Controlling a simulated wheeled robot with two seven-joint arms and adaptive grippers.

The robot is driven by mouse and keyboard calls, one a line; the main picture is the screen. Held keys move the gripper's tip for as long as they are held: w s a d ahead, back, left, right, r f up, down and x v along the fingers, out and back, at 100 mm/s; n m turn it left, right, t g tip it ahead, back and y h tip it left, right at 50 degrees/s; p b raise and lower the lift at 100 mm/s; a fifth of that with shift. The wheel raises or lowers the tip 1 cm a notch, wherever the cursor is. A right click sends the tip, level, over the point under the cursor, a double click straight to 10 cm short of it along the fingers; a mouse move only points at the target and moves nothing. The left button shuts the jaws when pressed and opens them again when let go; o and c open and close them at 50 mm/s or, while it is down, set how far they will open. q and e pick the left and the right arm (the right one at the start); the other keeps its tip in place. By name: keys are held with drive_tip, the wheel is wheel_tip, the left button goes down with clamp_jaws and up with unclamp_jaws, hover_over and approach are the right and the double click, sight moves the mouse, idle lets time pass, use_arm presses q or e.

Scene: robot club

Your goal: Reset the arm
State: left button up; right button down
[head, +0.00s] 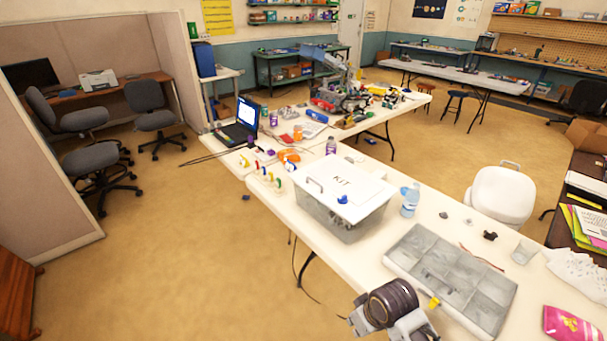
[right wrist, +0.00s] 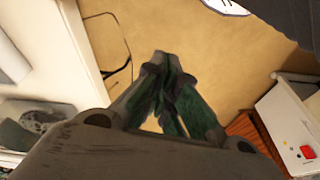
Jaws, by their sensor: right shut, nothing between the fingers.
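My right gripper (right wrist: 163,65) shows in the right wrist view with its dark green and grey fingers drawn together at the tips, nothing between them. Tan floor lies behind the fingertips. In the head view, part of my right arm, a grey link with a dark ribbed round part, shows at the bottom edge, in front of the near white table (head: 462,212). The fingertips cannot be made out there. My left gripper is in neither view.
A grey compartment organizer (head: 455,275) lies close to my right arm on the table. A clear bin with a white KIT lid (head: 345,180), a water bottle (head: 410,200) and a clear cup (head: 524,252) stand farther back. Open floor (head: 170,260) lies left.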

drive_tip(key=shift+s+d+r+m+t+h, duration=0.7)
drive_tip(key=shift+s+d+r+m, duration=1)
drive_tip(key=shift+s+d, duration=1.7)
wheel_tip(320, 180, down, 32)
drive_tip(key=d+g, duration=0.1)
drive_tip(key=s+d+f+g, duration=0.1)
drive_tip(key=s+d+f, duration=0.1)
drive_tip(key=s+f, duration=0.8)
drive_tip(key=s+d+f, duration=0.2)
drive_tip(key=s+f, duration=0.9)
drive_tip(key=s, duration=0.2)
drive_tip(key=shift+s+d+g, duration=0.2)
drive_tip(key=shift+s+g, duration=0.1)
drive_tip(key=shift+g, duration=0.1)
